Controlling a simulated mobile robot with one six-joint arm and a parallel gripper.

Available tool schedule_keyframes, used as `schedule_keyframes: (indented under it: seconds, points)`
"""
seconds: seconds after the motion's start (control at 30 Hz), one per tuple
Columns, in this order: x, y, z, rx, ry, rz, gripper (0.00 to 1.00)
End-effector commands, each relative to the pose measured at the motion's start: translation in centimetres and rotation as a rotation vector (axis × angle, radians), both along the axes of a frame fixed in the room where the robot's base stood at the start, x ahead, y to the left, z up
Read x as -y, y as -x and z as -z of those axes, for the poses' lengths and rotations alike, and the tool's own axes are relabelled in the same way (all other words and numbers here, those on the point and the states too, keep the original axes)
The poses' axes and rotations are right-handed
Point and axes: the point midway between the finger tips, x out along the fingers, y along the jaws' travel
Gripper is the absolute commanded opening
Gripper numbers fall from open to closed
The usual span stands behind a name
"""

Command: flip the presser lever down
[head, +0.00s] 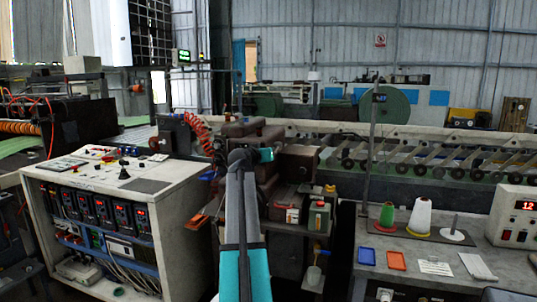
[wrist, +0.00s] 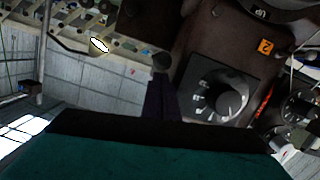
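The brown sewing machine head (head: 270,135) stands mid-picture in the head view, partly behind my arm. My gripper (head: 266,155) is up against its front in that view, its fingers not clear. In the wrist view my gripper (wrist: 161,78) shows as one narrow dark tapering shape, its fingers together. A dark round knob (wrist: 162,61) sits right at the fingertips; it may be the end of the presser lever. I cannot tell whether they touch. The lever's shaft is not clear.
A black dial (wrist: 225,100) and an orange label (wrist: 264,46) are on the machine right of the fingers. A control cabinet (head: 165,190) stands left. A table (head: 455,258) with thread cones (head: 420,217) stands right. Oil cans (head: 318,216) sit below the machine head.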

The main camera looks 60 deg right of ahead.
Motion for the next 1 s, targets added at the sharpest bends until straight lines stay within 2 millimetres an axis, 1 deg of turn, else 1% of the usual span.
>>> schedule_keyframes:
  seconds: [0.03, 0.27, 0.43, 0.57, 1.0]
  points:
    - [0.0, 0.3, 1.4, -0.001, -0.025, 0.011, 0.0]
    - [-0.3, 0.3, 1.4, -0.001, -0.025, 0.01, 0.0]
    - [-1.3, 0.4, 1.2, -0.001, -0.024, 0.009, 0.0]
    - [-2.6, 0.6, 0.9, 0.0, -0.021, 0.008, 0.0]
    - [-8.0, 1.1, -1.0, 0.001, -0.006, 0.005, 0.0]
